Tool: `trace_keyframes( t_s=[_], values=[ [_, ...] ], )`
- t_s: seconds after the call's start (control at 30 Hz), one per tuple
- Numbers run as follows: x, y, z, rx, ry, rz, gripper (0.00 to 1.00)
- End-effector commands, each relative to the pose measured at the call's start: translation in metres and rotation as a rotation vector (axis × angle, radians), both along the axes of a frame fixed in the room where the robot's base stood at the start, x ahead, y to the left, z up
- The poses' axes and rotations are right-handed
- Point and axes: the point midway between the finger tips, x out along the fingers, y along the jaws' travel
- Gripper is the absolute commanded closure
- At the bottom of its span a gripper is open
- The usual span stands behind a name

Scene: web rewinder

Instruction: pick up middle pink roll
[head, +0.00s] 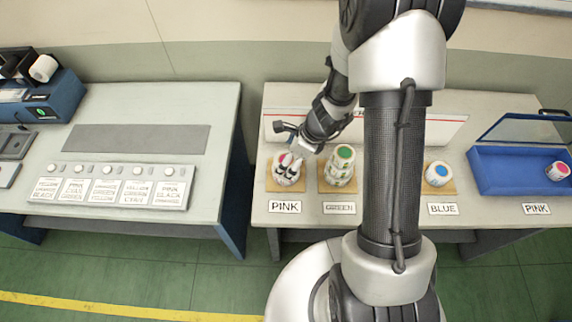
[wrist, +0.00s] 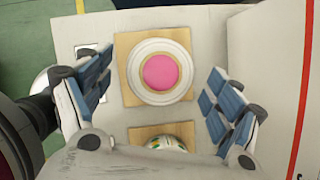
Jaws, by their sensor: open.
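A white roll with a pink core, the pink roll (head: 285,180), stands on a wooden square behind the PINK label (head: 285,207). My gripper (head: 291,167) is right over it in the head view and hides part of it. In the wrist view I look down on the round pink top of the roll (wrist: 160,70). My gripper (wrist: 160,72) is open, with its blue-padded fingers apart on either side of the roll in the picture, and holds nothing. I cannot tell how many rolls are stacked under the top one.
Green-topped rolls (head: 342,165) stand stacked just right of the pink ones. A blue-topped roll (head: 437,175) is farther right, partly beside my arm. A blue open box (head: 495,171) at the far right holds another pink roll (head: 557,171). A label panel table (head: 120,150) stands left.

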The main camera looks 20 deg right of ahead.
Motion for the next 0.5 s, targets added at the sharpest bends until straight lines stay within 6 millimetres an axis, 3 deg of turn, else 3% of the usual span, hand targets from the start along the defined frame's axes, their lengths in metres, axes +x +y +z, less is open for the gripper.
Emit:
trace_keyframes(
  t_s=[0.03,0.13,0.37,0.5],
  values=[
    [0.002,0.002,-0.013,0.001,0.003,0.001,0.16],
    [0.005,0.006,-0.024,0.0,0.002,0.002,0.16],
    [0.006,0.007,-0.024,-0.001,0.0,0.001,0.16],
    [0.006,0.007,-0.024,0.0,0.0,0.001,0.23]
  ],
)
